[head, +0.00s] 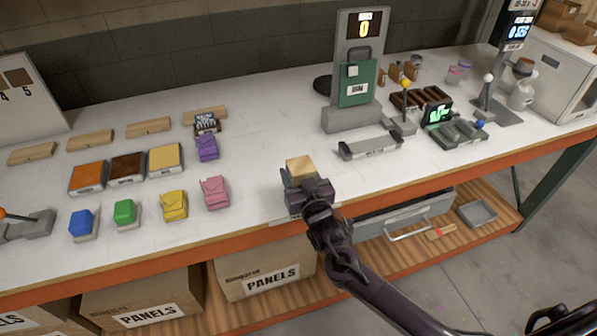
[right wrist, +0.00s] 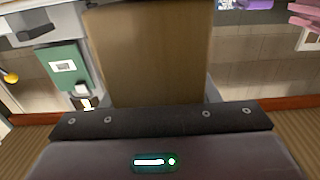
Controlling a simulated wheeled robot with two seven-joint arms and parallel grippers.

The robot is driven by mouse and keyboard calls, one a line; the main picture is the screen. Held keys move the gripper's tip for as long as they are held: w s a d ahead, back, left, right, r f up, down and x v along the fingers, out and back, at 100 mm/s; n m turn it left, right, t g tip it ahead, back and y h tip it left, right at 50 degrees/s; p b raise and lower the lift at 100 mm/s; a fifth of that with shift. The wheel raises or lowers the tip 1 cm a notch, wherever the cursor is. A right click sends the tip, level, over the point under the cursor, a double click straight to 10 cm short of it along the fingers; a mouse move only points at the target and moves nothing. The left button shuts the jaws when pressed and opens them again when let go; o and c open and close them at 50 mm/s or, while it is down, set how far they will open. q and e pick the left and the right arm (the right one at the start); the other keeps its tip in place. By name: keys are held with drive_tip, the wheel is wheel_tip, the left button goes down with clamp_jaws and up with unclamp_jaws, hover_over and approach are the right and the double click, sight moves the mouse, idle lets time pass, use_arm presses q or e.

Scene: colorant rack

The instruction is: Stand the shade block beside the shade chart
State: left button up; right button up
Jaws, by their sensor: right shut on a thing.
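The shade block, a light wooden block (head: 300,167), is held in my right gripper (head: 302,182) above the front part of the white table. In the right wrist view the block (right wrist: 150,55) fills the middle, between the fingers. The gripper is shut on it. The shade chart (head: 30,100) stands at the far left, a pale upright panel with brown swatches and the numbers 4 and 5; it is cut by the picture's edge. The block is well to the right of the chart.
Wooden strips (head: 92,139), orange, brown and yellow trays (head: 126,167) and several coloured pieces (head: 173,205) lie on the left of the table (head: 262,150). A green-panelled stand (head: 357,82) and lever devices (head: 462,130) stand to the right. The table middle is clear.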

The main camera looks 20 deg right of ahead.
drive_tip(key=shift+f, duration=0.1)
drive_tip(key=shift+f, duration=0.2)
drive_tip(key=o, duration=1.2)
drive_tip(key=shift+o, duration=0.2)
drive_tip(key=shift+b, duration=0.3)
